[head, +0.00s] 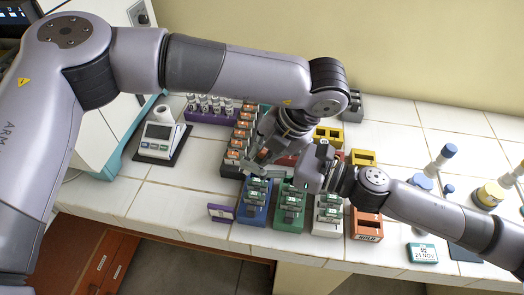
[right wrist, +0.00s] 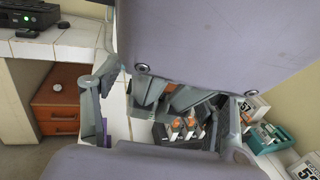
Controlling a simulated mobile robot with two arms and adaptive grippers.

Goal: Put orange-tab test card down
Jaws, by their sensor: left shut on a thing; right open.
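My left gripper (head: 266,152) is shut over the bench, close to the front of the dark rack (head: 231,171). The orange-tab test card in it is mostly hidden by the fingers and wrist. That rack holds a row of orange-tab cards (head: 241,124), and some orange tabs (right wrist: 178,134) also show in the right wrist view. My right gripper (head: 292,180) is open and empty, just right of the left one, above the blue rack (head: 250,217) and green rack (head: 288,224). In the right wrist view its fingers (right wrist: 165,115) stand wide apart, with parts of my left gripper beyond.
A white rack (head: 326,231) and an orange HOLD rack (head: 367,228) stand to the right along the front. Yellow racks (head: 362,157) stand behind. A purple sign (head: 221,213) stands at the front left, a white device (head: 160,140) farther left. Bare tiles lie between them.

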